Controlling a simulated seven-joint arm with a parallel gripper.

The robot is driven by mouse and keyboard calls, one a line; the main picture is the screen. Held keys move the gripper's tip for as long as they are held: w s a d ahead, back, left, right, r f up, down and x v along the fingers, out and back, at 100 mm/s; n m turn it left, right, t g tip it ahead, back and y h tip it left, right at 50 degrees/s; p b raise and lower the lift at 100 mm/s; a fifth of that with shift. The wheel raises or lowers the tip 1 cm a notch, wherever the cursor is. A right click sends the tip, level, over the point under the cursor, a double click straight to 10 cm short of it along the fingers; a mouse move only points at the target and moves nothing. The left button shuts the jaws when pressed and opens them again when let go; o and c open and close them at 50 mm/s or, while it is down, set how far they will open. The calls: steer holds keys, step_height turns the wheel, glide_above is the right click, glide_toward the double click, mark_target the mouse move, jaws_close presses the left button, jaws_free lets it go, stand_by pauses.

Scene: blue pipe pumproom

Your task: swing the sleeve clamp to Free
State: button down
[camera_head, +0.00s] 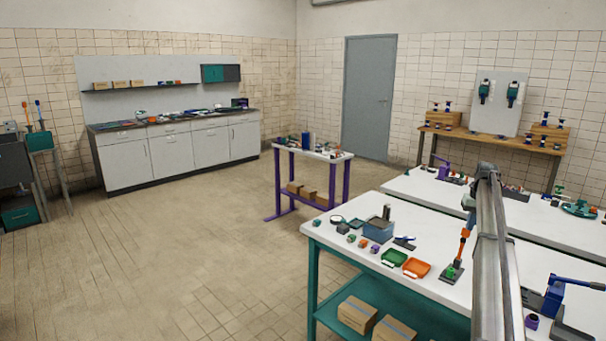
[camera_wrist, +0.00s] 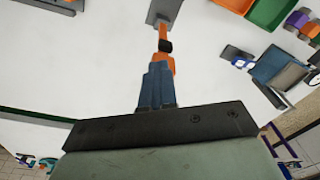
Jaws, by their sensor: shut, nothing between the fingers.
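The likely sleeve clamp is a device with an upright orange lever (camera_head: 465,240) on a dark base (camera_head: 452,274) near the white table's middle. No Free mark is readable. In the wrist view the orange lever (camera_wrist: 163,38) has a dark band or tip and runs from a grey plate (camera_wrist: 163,10) toward my fingers. My gripper (camera_wrist: 160,68) is shut and empty, its blue-grey fingertips at the near end of the orange part. I cannot tell whether they touch it. In the head view my arm hides part of this area.
An orange tray (camera_head: 416,268), a green tray (camera_head: 394,258) and a blue bin (camera_head: 378,232) stand left of the device. A blue-handled tool (camera_head: 556,292) stands to the right. Bare white tabletop (camera_head: 440,222) lies behind the device. A second white table stands farther back.

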steer(key=shift+w+d+r+t+h, duration=0.1)
steer(key=shift+w+d+t+h, duration=0.25)
steer(key=shift+w, duration=0.3)
steer(key=shift+w+d+r+t+h, duration=0.15)
steer(key=shift+w+d+t, duration=0.25)
steer(key=shift+w, duration=0.25)
steer(key=shift+f, duration=0.1)
